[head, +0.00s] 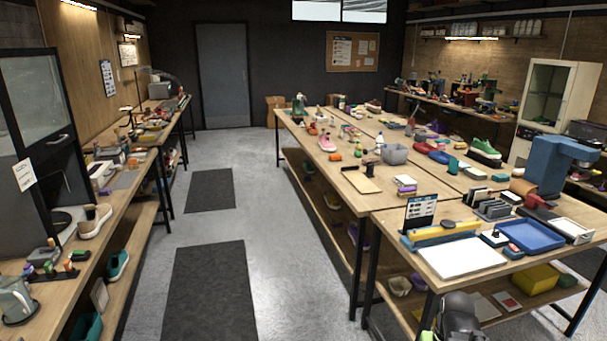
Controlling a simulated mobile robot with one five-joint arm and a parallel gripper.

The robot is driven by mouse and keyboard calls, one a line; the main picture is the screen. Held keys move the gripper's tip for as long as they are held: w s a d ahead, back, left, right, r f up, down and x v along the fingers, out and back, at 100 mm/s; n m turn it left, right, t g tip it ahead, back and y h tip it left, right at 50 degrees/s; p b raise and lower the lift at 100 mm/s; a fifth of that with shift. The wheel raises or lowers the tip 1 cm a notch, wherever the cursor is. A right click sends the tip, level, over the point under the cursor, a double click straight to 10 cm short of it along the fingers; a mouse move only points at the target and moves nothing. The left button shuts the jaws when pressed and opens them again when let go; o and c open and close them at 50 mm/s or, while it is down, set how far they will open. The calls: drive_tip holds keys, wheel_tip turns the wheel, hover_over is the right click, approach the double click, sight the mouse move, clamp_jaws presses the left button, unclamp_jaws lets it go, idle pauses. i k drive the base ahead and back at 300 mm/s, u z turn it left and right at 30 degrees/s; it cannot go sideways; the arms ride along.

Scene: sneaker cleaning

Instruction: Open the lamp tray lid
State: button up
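I cannot single out a lamp tray or its lid for certain. A thin curved lamp-like arm (160,74) rises over the far end of the left bench, near a small grey box (159,91); details there are too small to tell. An empty blue tray (530,236) lies open on the near right table. A dark rounded part that looks like my arm (458,316) shows at the bottom edge, in front of that table. My gripper's fingers cannot be made out, and nothing is seen held.
The left bench (82,243) carries shoes and bottles. A clear aisle with dark mats (207,290) runs between them.

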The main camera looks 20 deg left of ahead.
sight(99, 171)
drive_tip(key=u, duration=0.35)
drive_tip(key=i, duration=2.15)
drive_tip(key=u, duration=0.9)
drive_tip(key=i, duration=1.9)
drive_tip(key=u, duration=1.6)
drive_tip(key=i, duration=1.15)
drive_tip(key=u, duration=0.75)
